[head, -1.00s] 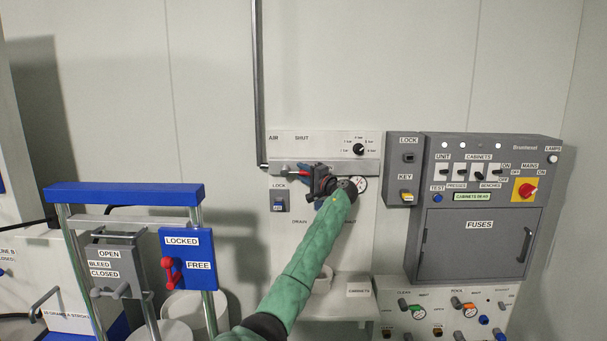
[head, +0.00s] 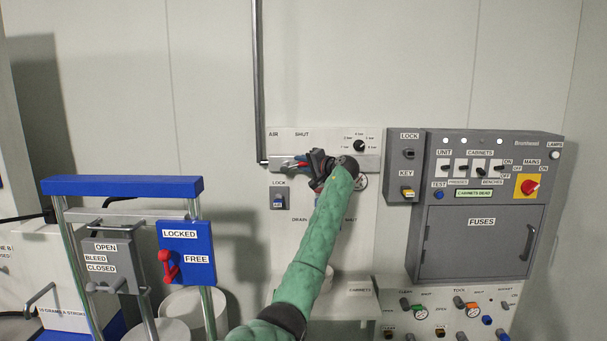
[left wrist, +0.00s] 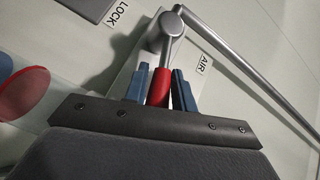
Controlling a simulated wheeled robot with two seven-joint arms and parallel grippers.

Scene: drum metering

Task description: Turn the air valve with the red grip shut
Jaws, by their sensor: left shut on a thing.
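The air valve's red grip (left wrist: 162,86) sits at the end of a short silver lever, which runs to a round pivot (left wrist: 172,22) on the pipe. My left gripper (left wrist: 168,92) has its two blue fingers on either side of the red grip and is shut on it. In the head view my left gripper (head: 297,163) is at the pale wall panel (head: 290,145), just below the AIR and SHUT labels. There the gripper and arm hide most of the valve. My right gripper is not in view.
A small LOCK box (head: 278,199) is below the valve, and a pressure knob (head: 359,146) is to its upper right. The grey fuse cabinet (head: 478,242) stands at the right. A blue-topped frame (head: 122,186) with a red lever (head: 168,266) stands at the left.

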